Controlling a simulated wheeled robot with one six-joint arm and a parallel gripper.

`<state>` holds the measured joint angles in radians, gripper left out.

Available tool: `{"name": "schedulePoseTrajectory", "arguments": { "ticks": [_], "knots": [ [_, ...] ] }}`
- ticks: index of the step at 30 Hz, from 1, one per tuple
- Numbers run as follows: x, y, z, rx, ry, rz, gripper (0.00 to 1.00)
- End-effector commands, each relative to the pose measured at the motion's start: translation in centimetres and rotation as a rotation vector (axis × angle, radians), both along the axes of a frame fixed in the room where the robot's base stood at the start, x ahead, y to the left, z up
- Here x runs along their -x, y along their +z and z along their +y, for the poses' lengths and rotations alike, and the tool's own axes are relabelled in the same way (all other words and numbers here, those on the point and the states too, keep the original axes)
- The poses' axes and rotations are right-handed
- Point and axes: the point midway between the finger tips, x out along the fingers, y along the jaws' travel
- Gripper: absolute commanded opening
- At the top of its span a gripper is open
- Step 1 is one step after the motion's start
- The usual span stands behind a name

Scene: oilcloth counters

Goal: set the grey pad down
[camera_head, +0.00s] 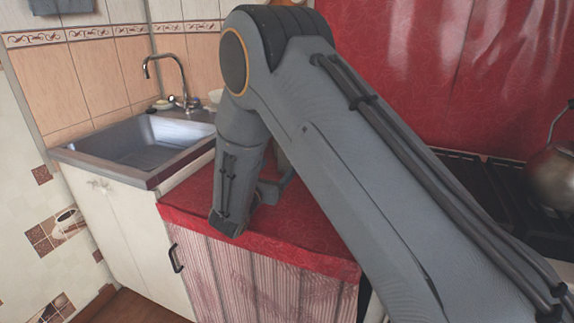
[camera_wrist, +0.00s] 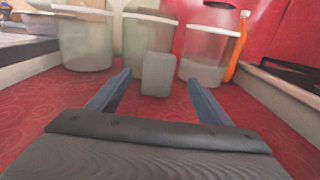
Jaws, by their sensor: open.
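The grey pad (camera_wrist: 157,74) stands upright on the red oilcloth counter (camera_wrist: 60,120) in the wrist view, in front of clear containers. It is a small rounded grey block. My gripper (camera_wrist: 158,82) is open, its two fingers apart and pointing toward the pad, one to each side of it in the picture. The pad appears a little beyond the fingertips, with nothing held between them. In the head view my arm hides the pad, and only part of my gripper (camera_head: 275,188) shows low over the red counter.
Clear containers stand behind the pad: one at left (camera_wrist: 86,42), one in the middle (camera_wrist: 147,35), one at right (camera_wrist: 203,55). An orange bottle (camera_wrist: 238,48) stands at far right. The sink (camera_head: 140,145) is left of the counter; a stove with a kettle (camera_head: 552,178) is right.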

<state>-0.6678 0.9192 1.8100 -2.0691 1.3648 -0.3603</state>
Motion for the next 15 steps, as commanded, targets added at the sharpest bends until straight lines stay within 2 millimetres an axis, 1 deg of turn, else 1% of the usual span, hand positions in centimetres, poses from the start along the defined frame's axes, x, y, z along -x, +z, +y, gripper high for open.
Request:
{"name": "schedulePoseTrajectory", "arguments": {
  "ticks": [4,11,15],
  "knots": [
    [-1.0,-0.1,0.0,-0.002,0.004,-0.002,0.73],
    [-3.0,-0.2,-0.5,0.0,0.009,0.0,0.73],
    [-4.9,-0.4,-1.4,0.0,0.008,0.0,0.73]
  ]
}}
